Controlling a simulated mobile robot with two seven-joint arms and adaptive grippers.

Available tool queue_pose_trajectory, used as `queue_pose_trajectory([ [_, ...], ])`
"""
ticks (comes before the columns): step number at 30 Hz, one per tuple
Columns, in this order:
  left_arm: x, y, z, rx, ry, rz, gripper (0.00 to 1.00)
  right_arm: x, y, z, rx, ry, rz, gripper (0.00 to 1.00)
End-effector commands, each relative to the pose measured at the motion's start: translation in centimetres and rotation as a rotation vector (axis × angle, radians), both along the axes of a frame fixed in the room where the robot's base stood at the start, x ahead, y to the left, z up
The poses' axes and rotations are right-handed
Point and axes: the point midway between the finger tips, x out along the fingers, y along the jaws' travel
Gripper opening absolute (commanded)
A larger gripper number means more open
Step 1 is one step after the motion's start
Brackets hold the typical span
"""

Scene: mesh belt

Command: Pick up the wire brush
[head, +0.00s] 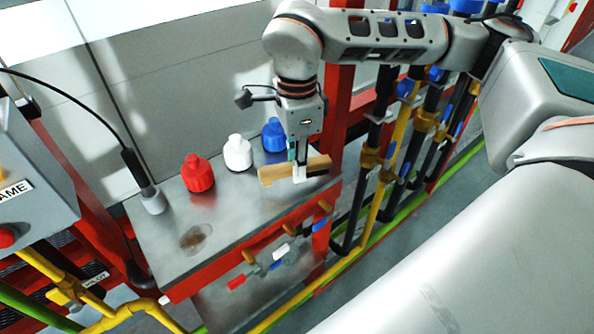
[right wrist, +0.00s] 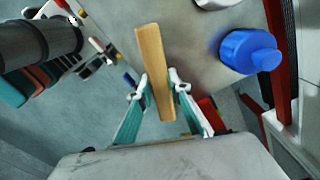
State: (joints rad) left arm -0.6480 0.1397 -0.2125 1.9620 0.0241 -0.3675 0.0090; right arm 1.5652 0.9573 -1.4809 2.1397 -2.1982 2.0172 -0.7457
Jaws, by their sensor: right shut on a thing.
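The wire brush shows as a long light-wood block (head: 275,174) at the right end of the metal table in the head view. My right gripper (head: 299,172) points down over it and is shut on it, with fingers on either side of the wood. In the right wrist view the wooden block (right wrist: 153,65) lies lengthwise between the fingertips of my right gripper (right wrist: 161,88). Its bristles are not visible. I cannot tell whether it touches the table. My left gripper is not in view.
Red (head: 198,175), white (head: 238,153) and blue (head: 274,136) bottles stand along the table's back. The metal table (head: 225,214) has a brownish round patch and bare room at the front. Valves and pipes run along its front and right. A grey box (head: 35,180) stands left.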

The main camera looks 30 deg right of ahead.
Motion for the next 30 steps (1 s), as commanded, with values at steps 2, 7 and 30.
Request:
queue_pose_trajectory([
  [2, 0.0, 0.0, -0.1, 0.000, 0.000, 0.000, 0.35, 0.1, 0.0, 1.7, 0.001, -0.006, 0.000, 0.00],
  [7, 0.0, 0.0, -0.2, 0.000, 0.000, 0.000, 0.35, 0.2, 0.0, 6.7, 0.001, -0.009, -0.001, 0.00],
  [30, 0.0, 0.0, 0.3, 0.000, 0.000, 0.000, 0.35, 0.0, 0.0, 17.6, 0.000, 0.001, 0.001, 0.00],
])
